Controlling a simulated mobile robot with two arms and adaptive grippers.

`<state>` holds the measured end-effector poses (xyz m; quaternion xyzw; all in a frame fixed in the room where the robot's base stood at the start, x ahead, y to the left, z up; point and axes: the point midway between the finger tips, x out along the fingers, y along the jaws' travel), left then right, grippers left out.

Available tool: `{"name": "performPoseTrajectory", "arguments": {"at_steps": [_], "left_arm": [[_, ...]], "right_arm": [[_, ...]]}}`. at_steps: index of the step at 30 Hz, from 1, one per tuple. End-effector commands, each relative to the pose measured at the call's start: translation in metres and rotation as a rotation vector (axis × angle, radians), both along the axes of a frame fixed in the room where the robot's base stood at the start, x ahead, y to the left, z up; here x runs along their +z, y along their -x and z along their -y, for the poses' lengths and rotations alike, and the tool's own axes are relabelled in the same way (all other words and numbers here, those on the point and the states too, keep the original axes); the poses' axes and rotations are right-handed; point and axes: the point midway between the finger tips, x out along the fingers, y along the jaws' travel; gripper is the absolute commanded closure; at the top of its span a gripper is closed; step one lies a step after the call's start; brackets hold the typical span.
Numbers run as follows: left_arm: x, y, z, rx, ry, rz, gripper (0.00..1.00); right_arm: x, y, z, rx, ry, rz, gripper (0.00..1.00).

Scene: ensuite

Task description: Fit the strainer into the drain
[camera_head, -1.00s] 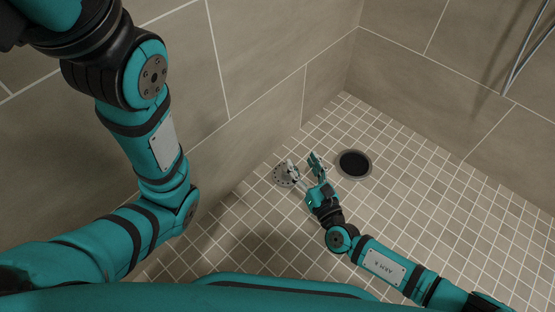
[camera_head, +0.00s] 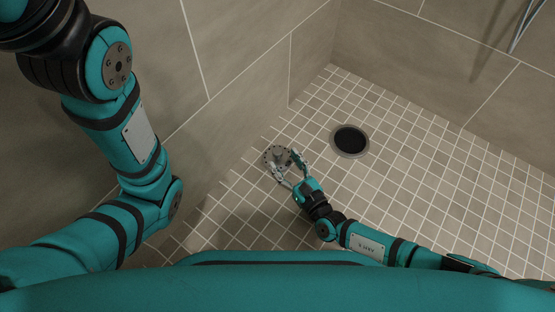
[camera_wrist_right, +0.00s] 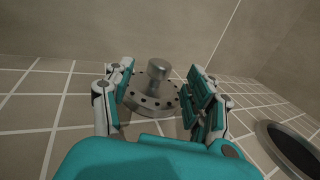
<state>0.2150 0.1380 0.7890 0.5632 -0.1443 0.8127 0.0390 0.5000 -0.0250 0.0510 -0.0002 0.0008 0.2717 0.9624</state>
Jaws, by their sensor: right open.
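The strainer (camera_head: 272,157) is a round grey metal disc with small holes and an upright knob, lying on the tiled floor near the left wall. It also shows in the right wrist view (camera_wrist_right: 143,98), with its knob between my fingers. My right gripper (camera_head: 288,163) is open, its two fingers on either side of the knob with gaps between. The drain (camera_head: 350,139) is a dark round hole with a grey rim, to the right of the strainer. Its rim also shows at the right edge of the wrist view (camera_wrist_right: 266,139). My left gripper is out of the picture.
The shower floor (camera_head: 430,190) of small square tiles is clear around the drain and to the right. A tiled wall (camera_head: 245,90) rises close beside the strainer on the left. A metal rail or hose (camera_head: 525,25) hangs at the upper right.

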Motion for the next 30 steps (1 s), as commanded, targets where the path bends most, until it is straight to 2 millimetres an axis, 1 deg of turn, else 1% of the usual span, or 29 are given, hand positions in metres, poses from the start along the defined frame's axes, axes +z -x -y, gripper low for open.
{"name": "performPoseTrajectory", "arguments": {"at_steps": [6,9,12,18,30], "left_arm": [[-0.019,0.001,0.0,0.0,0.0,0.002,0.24],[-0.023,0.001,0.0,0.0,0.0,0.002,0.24],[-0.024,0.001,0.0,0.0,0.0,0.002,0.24],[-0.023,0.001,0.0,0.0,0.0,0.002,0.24],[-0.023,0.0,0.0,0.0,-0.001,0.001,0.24]], "right_arm": [[-0.002,-0.028,-0.017,0.0,-0.002,0.003,0.44],[-0.001,-0.037,-0.023,-0.001,-0.002,0.002,0.44],[0.0,-0.041,-0.025,-0.001,-0.001,0.002,0.44],[0.001,-0.041,-0.025,-0.001,-0.001,0.001,0.44],[0.001,-0.041,-0.025,-0.001,-0.001,0.001,0.96]]}}
